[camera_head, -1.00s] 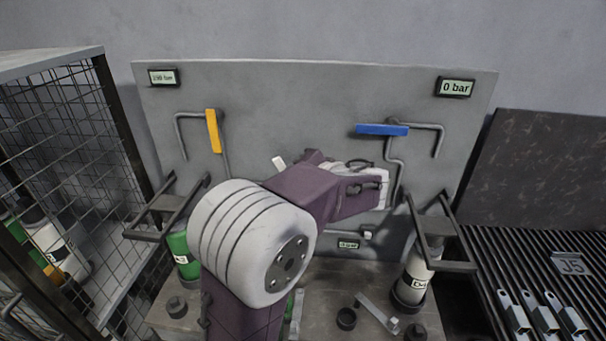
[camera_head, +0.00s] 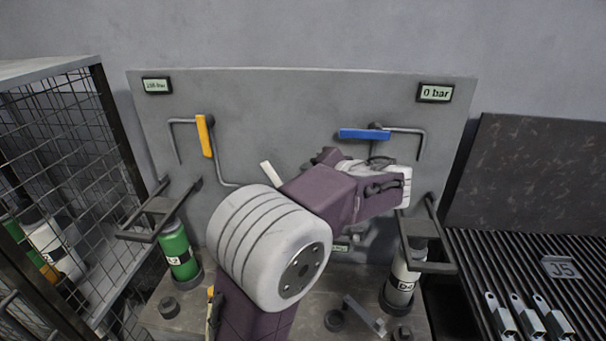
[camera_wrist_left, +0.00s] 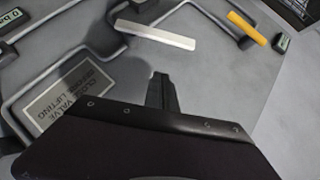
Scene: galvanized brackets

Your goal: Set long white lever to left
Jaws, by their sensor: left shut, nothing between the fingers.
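The long white lever (camera_head: 271,173) is on the grey panel, left of centre; in the head view my left arm hides part of it. In the left wrist view the white lever (camera_wrist_left: 157,35) shows as a long pale bar, tilted slightly, by a grey pipe. My left gripper (camera_wrist_left: 160,80) is shut and empty, its dark tips just below the lever in that view with a gap in the picture. In the head view my arm and wrist cover the gripper's fingers. My right gripper is in neither view.
A yellow lever (camera_head: 204,136) hangs near vertical at the panel's left; a blue lever (camera_head: 364,134) lies level at right. Gauges (camera_head: 157,86) (camera_head: 435,93) sit in the top corners. A green cylinder (camera_head: 178,250) and a white cylinder (camera_head: 401,283) stand below. A mesh cage (camera_head: 70,150) is at left.

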